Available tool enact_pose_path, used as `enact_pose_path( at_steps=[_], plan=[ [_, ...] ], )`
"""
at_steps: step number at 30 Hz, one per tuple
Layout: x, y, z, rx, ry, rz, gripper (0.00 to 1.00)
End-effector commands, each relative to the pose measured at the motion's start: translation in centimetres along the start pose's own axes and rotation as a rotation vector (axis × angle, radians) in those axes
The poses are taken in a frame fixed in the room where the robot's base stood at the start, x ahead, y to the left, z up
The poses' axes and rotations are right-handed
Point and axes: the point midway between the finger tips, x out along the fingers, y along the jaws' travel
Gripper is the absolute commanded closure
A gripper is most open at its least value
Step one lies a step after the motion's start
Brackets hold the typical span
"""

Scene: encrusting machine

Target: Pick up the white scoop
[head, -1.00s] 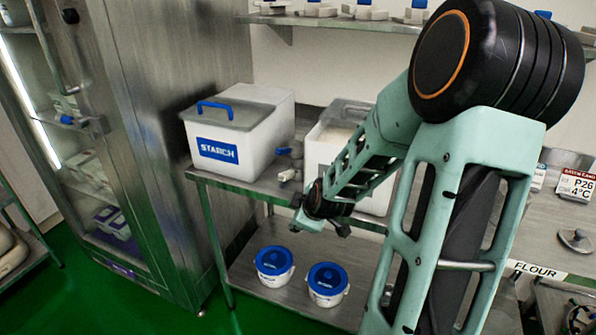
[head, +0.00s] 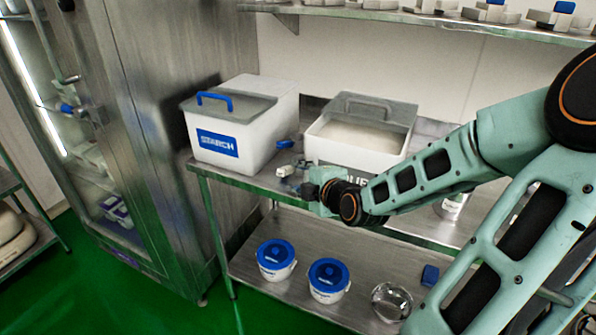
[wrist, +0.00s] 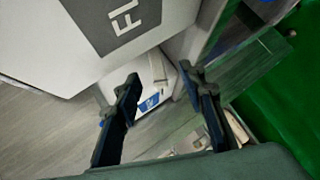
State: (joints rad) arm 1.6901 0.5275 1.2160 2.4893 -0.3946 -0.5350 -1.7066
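The white scoop (head: 286,170) seems to be the small white piece lying near the table's front edge, between the starch bin and the flour bin. It is small and partly unclear in the head view. My gripper (head: 308,188) is just to its right and in front of the flour bin. In the wrist view my gripper (wrist: 158,80) has its two dark fingers apart with nothing held between them. I cannot clearly make out the scoop in the wrist view.
The starch bin (head: 216,165) stands left and the open flour bin (head: 318,150) right. A blue item (head: 284,143) lies between them. Blue-lidded tubs (head: 275,262) and a glass bowl (head: 391,302) are on the lower shelf. A steel cabinet (head: 140,120) is at the left.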

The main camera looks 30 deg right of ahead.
Motion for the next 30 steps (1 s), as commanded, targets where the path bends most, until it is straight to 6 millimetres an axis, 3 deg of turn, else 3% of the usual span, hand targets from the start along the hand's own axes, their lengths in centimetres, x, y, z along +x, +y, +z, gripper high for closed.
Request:
enact_pose_path(
  at_steps=[3,14,22,30],
  plan=[
    [1.9,-0.3,0.0,0.002,0.003,-0.001,0.63],
    [4.3,0.0,0.0,0.004,0.000,-0.002,0.63],
    [8.0,0.5,0.0,0.005,0.002,-0.003,0.63],
    [8.9,0.6,0.1,0.003,0.000,-0.004,0.63]
  ],
)
